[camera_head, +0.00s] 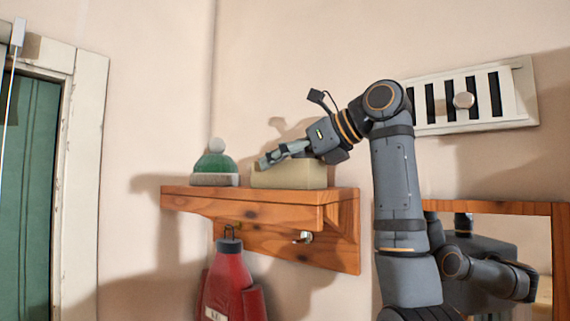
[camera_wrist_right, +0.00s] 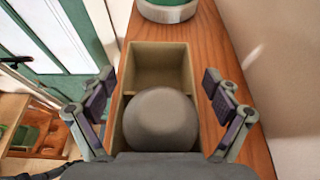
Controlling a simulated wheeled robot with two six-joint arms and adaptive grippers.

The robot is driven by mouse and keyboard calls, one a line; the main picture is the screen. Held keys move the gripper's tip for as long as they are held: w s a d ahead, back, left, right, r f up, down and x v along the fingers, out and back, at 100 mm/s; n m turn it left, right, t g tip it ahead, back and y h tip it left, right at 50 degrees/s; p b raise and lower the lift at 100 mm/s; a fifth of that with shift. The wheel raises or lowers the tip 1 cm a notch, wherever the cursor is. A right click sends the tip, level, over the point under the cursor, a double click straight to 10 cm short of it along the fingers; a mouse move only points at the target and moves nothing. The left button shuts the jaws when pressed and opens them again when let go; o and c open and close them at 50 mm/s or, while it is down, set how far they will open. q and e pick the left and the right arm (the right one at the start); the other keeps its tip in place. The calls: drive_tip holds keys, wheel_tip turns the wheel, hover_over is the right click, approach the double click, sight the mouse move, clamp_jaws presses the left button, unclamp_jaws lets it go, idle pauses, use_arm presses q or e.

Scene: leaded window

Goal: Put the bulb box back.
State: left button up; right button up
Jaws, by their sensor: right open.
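A beige open-topped box (camera_head: 290,177), likely the bulb box, sits on the wooden wall shelf (camera_head: 245,197). In the right wrist view the box (camera_wrist_right: 160,52) shows two compartments. The far one looks empty; a smooth grey round thing (camera_wrist_right: 160,120) fills or covers the near one, and I cannot tell if it is a bulb. My right gripper (camera_head: 270,158) is open just above the box. In the wrist view its fingers (camera_wrist_right: 160,102) are spread on either side of the box and do not clearly touch it. My left gripper is out of view.
A green and white knitted hat (camera_head: 215,165) stands left of the box, and shows beyond it in the wrist view (camera_wrist_right: 166,8). A red garment or bag (camera_head: 230,285) hangs below the shelf. A white wall vent (camera_head: 520,95) and a wood-framed mirror (camera_head: 558,235) are at right.

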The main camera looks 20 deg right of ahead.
sight(304, 153)
drive_tip(key=shift+r+p, duration=0.3)
drive_tip(key=b+v, duration=0.2)
drive_tip(key=v, duration=0.1)
drive_tip(key=b+v, duration=0.1)
drive_tip(key=shift+s+d+f, duration=0.2)
drive_tip(key=shift+s+d, duration=0.1)
drive_tip(key=shift+s, duration=0.1)
drive_tip(key=b+v, duration=0.2)
drive_tip(key=v, duration=0.5)
drive_tip(key=shift+r, duration=0.25)
